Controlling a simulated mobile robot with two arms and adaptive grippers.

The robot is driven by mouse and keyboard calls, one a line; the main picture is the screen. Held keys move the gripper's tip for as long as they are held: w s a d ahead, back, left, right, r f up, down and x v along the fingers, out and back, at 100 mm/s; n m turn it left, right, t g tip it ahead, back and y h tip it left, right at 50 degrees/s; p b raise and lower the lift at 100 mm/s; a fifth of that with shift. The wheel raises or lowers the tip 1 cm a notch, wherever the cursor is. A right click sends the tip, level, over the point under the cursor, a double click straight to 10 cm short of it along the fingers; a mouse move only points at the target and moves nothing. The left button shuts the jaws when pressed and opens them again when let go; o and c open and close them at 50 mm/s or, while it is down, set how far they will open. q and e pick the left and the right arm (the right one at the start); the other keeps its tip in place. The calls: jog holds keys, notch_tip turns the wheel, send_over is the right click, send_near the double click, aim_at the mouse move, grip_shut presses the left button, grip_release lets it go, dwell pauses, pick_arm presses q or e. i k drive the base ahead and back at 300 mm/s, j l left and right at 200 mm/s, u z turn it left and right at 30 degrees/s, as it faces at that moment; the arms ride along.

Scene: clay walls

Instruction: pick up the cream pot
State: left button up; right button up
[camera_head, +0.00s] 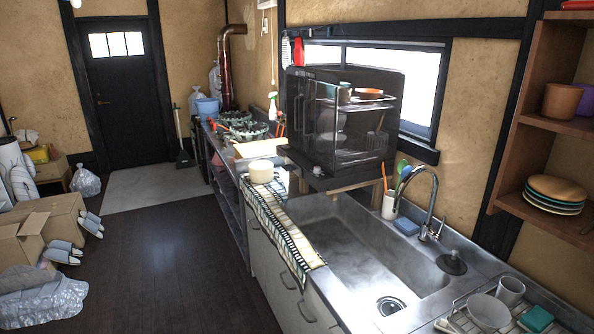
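A small round cream pot (261,172) stands on the counter's front edge, at the far end of a striped cloth (285,230). It is left of the dark dish cabinet (340,125) and beyond the sink. It looks upright, and nothing covers it from this side. Neither of my grippers is in view.
The steel sink (360,250) fills the near right, with a curved tap (432,200) and a utensil cup (389,205) behind it. A dish rack (470,315) is at the near right. Cardboard boxes (55,220) and slippers (62,252) lie at left. The dark floor (160,260) between is clear.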

aim_at(261, 172)
jog(key=i+j+z, duration=0.2)
jog(key=z, duration=0.15)
jog(key=i+j+z, duration=0.2)
jog(key=z, duration=0.15)
jog(key=i+j+z, duration=0.1)
jog(key=j+z, duration=0.25)
